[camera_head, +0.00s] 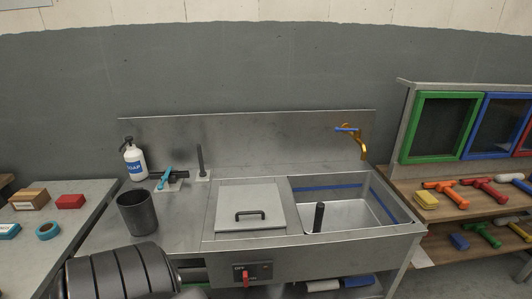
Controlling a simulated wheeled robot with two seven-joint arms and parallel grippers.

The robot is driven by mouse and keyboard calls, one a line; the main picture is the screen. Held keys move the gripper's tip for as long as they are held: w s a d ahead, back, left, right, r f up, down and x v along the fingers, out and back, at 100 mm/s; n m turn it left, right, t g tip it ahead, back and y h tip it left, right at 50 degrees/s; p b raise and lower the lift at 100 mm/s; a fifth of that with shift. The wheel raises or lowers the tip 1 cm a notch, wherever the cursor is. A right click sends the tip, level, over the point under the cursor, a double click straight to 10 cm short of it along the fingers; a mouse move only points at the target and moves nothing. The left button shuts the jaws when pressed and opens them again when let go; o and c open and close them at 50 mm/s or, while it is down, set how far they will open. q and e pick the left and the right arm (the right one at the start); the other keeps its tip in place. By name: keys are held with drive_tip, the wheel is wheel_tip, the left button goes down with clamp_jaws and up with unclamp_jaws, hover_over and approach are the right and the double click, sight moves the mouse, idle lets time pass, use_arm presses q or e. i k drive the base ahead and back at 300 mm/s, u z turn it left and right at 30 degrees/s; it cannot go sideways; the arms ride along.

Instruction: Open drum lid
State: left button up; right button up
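A square grey metal lid (249,206) with a black bar handle (250,215) lies flat over the left part of a steel counter unit, left of an open basin. It looks shut. Below it, on the unit's front, is a dark control panel (252,273) with a red lever or knob. What is under the lid is hidden. Neither of my grippers shows in the head view.
The open basin (345,228) holds a dark upright post (318,217). A dark bin (137,212) and a soap bottle (134,160) stand left of the lid. A brass tap (361,143) is on the back panel. A shelf with coloured tools (445,194) stands right.

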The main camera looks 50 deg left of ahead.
sight(248, 207)
drive_tip(key=z, duration=1.6)
drive_tip(key=k, duration=1.2)
drive_tip(key=u, duration=1.65)
